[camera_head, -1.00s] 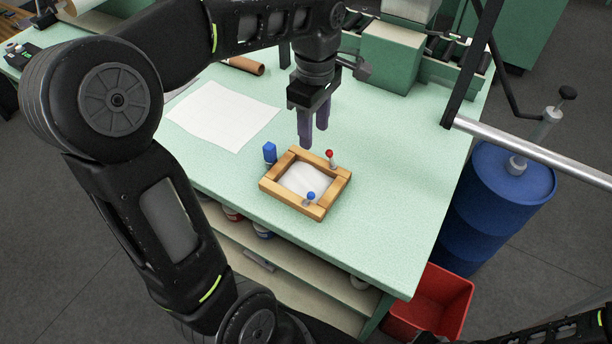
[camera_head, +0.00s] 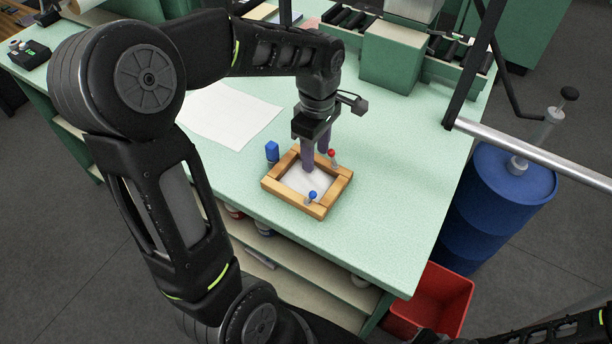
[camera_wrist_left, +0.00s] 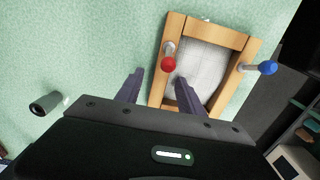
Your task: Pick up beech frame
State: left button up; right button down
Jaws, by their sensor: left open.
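The beech frame (camera_head: 322,210) lies flat near the front edge of the green table, with white cloth (camera_head: 306,182) inside it. It carries a red-knobbed clamp (camera_head: 332,156) on its far side and a blue-knobbed clamp (camera_head: 312,196) on its near side. My left gripper (camera_head: 315,160) is open and points down at the far rail. In the left wrist view the frame (camera_wrist_left: 172,40) shows with one finger outside the rail and the other over the cloth, so the open jaws (camera_wrist_left: 158,92) straddle that rail. I cannot tell whether they touch it. My right gripper is out of view.
Green machinery (camera_head: 392,55) stands at the back. The table (camera_head: 400,185) right of the frame is clear. A blue drum (camera_head: 495,205) and red bin (camera_head: 440,300) stand beyond the table's edge.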

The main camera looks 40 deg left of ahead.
pick_arm(q)
jog(key=shift+c, duration=0.5)
grip_shut()
dwell(0.4)
